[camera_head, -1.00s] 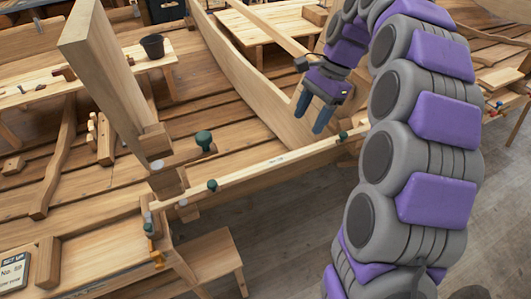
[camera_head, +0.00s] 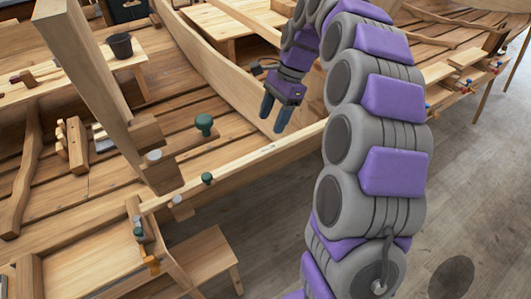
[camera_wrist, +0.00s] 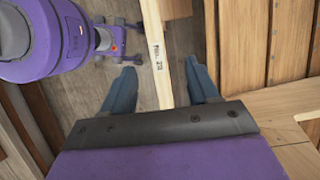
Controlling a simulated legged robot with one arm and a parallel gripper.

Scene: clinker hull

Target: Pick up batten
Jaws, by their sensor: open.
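The batten (camera_head: 235,164) is a long, thin, pale wooden strip with small printed marking. It runs slantwise along the near edge of the clinker hull in the head view. In the wrist view the batten (camera_wrist: 156,50) runs lengthwise between the two fingers, its marking facing me, with a gap on each side. My gripper (camera_head: 274,114) is open and empty, above the far part of the strip, fingers pointing down. In the wrist view its blue-grey fingers (camera_wrist: 161,84) straddle the strip from above; I cannot tell how much height separates them.
A tall wooden post (camera_head: 85,75) rises at left. A dark bucket (camera_head: 120,46) stands on a bench behind. A small wooden stool (camera_head: 205,258) is at the near side. Bare floor (camera_head: 470,190) lies to the right.

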